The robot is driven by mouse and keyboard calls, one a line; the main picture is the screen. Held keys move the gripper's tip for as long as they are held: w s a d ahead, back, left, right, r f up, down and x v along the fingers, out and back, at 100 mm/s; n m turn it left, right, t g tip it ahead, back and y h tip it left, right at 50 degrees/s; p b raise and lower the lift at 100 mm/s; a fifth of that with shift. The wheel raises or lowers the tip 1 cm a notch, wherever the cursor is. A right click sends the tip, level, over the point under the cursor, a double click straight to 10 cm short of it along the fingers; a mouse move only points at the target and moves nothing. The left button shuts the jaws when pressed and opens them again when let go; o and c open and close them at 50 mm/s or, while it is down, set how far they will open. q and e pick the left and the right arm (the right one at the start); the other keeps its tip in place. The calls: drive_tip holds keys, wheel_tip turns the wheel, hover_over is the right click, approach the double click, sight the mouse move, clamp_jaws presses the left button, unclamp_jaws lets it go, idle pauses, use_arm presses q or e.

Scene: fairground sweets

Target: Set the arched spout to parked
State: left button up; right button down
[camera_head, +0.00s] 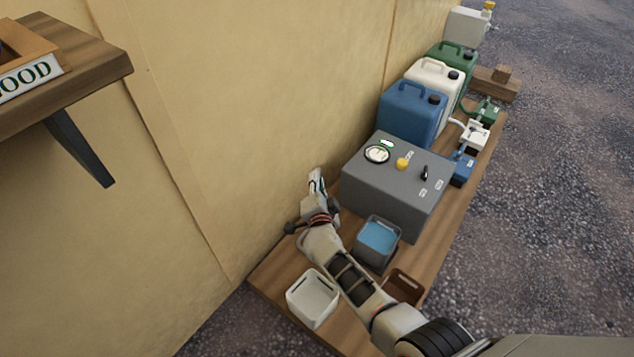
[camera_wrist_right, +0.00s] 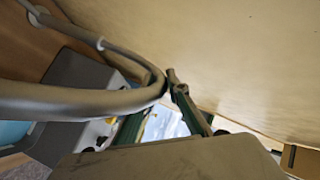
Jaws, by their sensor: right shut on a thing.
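The arched spout (camera_wrist_right: 75,103) is a thick grey tube that bends round in a curve in the right wrist view. Its bend lies at the fingertips of my right gripper (camera_wrist_right: 172,84), which is shut on it. In the head view my right gripper (camera_head: 317,184) is beside the wall, left of the grey box (camera_head: 393,193). There the spout is mostly hidden behind my right arm, and I cannot make out its shape or which way its end points. My left gripper is not in view.
On the wooden platform (camera_head: 268,279) stand a white tub (camera_head: 313,312), a grey bin with blue content (camera_head: 371,256) and a brown tub (camera_head: 402,288), close to my arm. Blue (camera_head: 408,111), white and green canisters stand behind the box. The wall (camera_head: 230,120) is close on the left.

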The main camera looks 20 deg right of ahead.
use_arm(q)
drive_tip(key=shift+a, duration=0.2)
use_arm(e)
drive_tip(key=shift+m+h, duration=0.3)
drive_tip(key=shift+h, duration=0.1)
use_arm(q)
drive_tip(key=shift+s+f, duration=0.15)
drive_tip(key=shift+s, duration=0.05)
use_arm(e)
drive_tip(key=c, duration=2)
unclamp_jaws()
drive_tip(key=shift+a, duration=0.1)
